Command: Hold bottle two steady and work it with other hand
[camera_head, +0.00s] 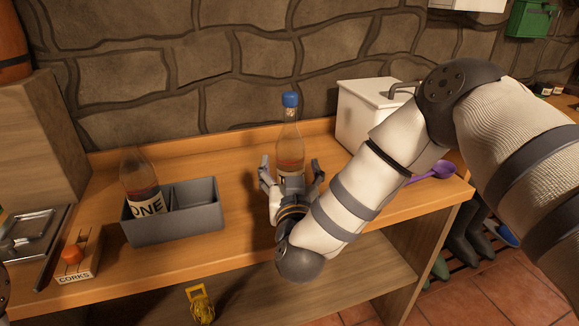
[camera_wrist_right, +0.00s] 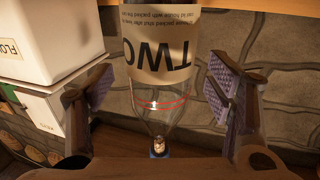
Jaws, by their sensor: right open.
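Bottle two (camera_head: 290,145) is a clear glass bottle with a blue cap, upright on the wooden bench. In the right wrist view its label reads TWO upside down (camera_wrist_right: 165,60), and the blue cap is at the bottom of the picture. My right gripper (camera_head: 291,168) is open, with one finger on each side of the bottle. In the right wrist view a gap shows between the bottle and both padded fingers (camera_wrist_right: 162,85). The gripper hides the bottle's lower part in the head view. My left gripper is not in view.
A grey two-compartment crate (camera_head: 205,224) stands left, with bottle one (camera_head: 137,180) in its left compartment; the right one is empty. A corks block (camera_head: 78,268) with an orange-topped piece is farther left. A white box (camera_head: 365,110) and purple spoon (camera_head: 435,172) are right.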

